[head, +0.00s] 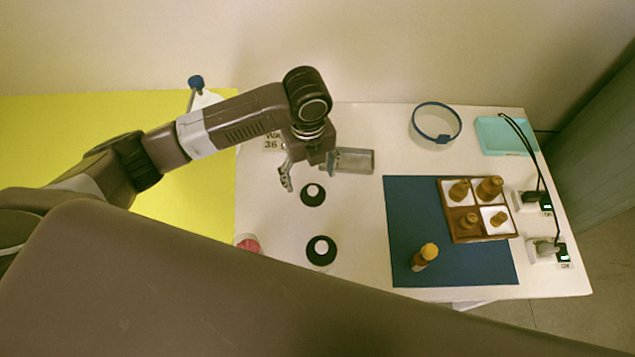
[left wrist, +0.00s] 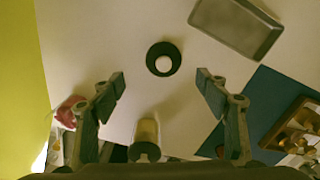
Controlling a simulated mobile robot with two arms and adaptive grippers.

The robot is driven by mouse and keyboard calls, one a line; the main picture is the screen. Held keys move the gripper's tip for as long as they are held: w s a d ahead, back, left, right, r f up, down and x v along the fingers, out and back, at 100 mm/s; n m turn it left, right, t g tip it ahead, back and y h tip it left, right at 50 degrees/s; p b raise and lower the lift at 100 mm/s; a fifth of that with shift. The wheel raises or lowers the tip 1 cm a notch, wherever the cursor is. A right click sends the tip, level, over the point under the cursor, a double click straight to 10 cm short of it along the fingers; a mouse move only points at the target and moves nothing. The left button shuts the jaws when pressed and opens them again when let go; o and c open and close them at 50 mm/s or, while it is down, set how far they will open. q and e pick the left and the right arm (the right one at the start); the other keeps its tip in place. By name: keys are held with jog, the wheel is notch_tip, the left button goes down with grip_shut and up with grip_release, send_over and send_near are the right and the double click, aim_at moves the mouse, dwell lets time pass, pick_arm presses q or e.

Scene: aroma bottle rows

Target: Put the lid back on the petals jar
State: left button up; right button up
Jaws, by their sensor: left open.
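The petals jar (head: 247,243) shows pink contents in its uncovered top, at the table's left edge; it also shows in the left wrist view (left wrist: 68,112), partly behind a finger. A flat black disc with a white centre, seemingly a lid (head: 313,194), lies on the white table; the left wrist view shows it (left wrist: 164,60) beyond and between the fingertips. A second black round with a white centre (head: 321,250) is nearer; I cannot tell whether it is a lid or a covered jar. My left gripper (head: 308,172) is open and empty above the table. My right gripper is not in view.
A grey tray (head: 355,161) lies beside the left gripper. A blue mat (head: 405,215) holds a brown bottle (head: 424,257) and a wooden box (head: 476,236) of bottles. A blue ring (head: 435,122), teal tray (head: 503,136) and plugs with cables (head: 543,248) lie to the right.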

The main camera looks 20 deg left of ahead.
aim_at(313, 190)
pick_arm(q)
jog(key=shift+s+r, duration=0.1)
jog(key=shift+s, duration=0.15)
notch_tip(313, 190, down, 2)
jog(key=shift+w+f, duration=0.15)
jog(key=shift+f, duration=0.25)
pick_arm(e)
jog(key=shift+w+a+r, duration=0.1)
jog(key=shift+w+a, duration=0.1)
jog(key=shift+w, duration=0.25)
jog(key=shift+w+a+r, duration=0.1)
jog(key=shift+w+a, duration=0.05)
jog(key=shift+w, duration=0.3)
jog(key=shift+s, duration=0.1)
pick_arm(q)
jog(key=shift+f+p, duration=0.35)
jog(key=f, duration=0.3)
jog(key=shift+w+d+f+p, duration=0.2)
jog(key=shift+w+f+p, duration=0.1)
jog(key=shift+p, duration=0.1)
jog(key=shift+f, duration=0.4)
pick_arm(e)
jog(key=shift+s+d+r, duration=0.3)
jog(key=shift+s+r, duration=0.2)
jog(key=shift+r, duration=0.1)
